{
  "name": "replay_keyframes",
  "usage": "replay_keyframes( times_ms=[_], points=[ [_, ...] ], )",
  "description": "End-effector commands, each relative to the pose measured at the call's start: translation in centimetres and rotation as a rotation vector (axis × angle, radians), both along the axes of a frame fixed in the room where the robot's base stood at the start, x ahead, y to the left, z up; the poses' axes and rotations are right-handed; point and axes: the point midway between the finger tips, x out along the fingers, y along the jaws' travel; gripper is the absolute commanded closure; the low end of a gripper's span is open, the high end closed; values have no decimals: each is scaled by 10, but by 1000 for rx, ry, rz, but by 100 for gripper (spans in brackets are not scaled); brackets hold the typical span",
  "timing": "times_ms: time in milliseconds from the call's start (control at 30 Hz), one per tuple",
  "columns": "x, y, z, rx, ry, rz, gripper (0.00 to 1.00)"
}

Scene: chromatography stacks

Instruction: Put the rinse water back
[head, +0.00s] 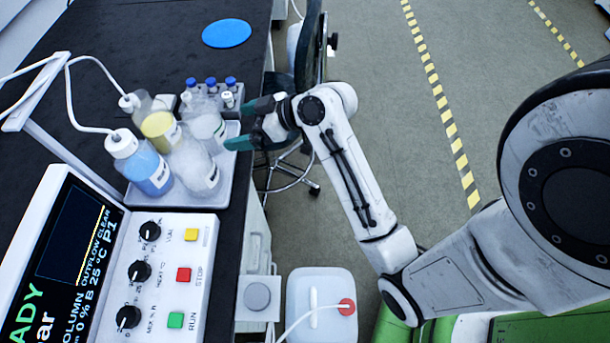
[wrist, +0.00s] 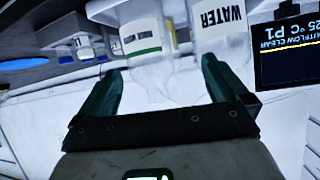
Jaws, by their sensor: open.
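A clear bottle labelled WATER (wrist: 220,40) stands right of centre in the wrist view, close to the right fingertip. In the head view a clear bottle (head: 193,160) at the tray's front right is probably the same one; its label is too small to read there. A clear bottle with a green-striped label (wrist: 148,62) is ahead of the jaws; it also shows in the head view (head: 205,124). My gripper (head: 248,126) is open and empty at the tray's right edge, its fingers pointing at the bottles. Neither finger clearly touches a bottle.
The white tray (head: 222,186) also holds a yellow-liquid bottle (head: 160,130), a tubed blue-liquid bottle (head: 148,168) and several blue-capped vials (head: 211,86). A control panel (head: 165,270) stands in front. A blue disc (head: 227,33) lies on the black bench. A white canister (head: 320,300) is below.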

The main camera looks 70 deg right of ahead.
Motion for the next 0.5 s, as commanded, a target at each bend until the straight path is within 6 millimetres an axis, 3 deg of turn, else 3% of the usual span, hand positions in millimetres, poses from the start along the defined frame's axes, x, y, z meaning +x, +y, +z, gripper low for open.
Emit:
replay_keyframes(
  times_ms=[100, 233, 400, 500],
  points=[
    [-21, 41, -38, 36, 178, 28, 0],
    [-62, 77, -81, 47, 423, 20, 0],
    [-128, 101, -117, -2, 717, -41, 0],
    [-162, 103, -127, -53, 846, -97, 0]
  ],
)
